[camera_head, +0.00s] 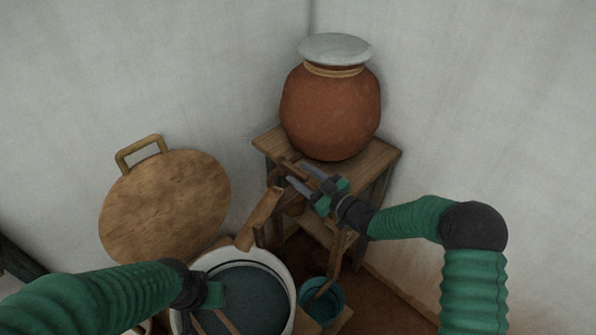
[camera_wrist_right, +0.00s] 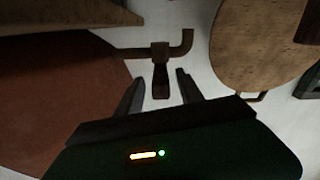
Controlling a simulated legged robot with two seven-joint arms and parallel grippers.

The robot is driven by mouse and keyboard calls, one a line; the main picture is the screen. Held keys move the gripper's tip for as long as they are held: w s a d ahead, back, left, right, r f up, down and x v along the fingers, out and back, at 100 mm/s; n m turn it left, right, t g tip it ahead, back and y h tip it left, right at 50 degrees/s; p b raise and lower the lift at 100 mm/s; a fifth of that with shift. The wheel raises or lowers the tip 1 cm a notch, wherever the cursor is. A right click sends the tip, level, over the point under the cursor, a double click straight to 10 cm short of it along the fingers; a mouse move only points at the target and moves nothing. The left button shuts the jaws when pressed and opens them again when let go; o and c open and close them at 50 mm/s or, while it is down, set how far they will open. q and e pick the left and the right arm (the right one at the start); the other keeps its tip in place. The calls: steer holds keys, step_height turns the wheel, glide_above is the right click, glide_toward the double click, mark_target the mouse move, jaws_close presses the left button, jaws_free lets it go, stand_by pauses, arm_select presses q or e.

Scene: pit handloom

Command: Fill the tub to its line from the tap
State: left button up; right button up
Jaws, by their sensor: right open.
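A red-brown clay pot (camera_head: 330,110) with a pale lid stands on a wooden stand. Its dark tap (camera_head: 284,166) sticks out low on its left; in the right wrist view the tap (camera_wrist_right: 160,52) shows a bent spout and a handle. My right gripper (camera_head: 306,178) is open at the tap; in the wrist view the handle lies between its spread fingers (camera_wrist_right: 158,92), with gaps beside it. The white-rimmed tub (camera_head: 283,272) below holds dark liquid; I cannot make out its line. My left gripper (camera_head: 212,297) is at the tub's left side; its jaws are unclear.
A wooden chute (camera_head: 262,213) slopes from below the tap to the tub's rim. A teal bucket (camera_head: 333,292) with a stick in it stands right of the tub. A round wooden lid (camera_head: 165,205) with a handle leans on the wall. The wooden stand (camera_head: 385,153) is close to my right arm.

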steer(key=shift+x, duration=0.95)
jaws_close()
stand_by(0.7)
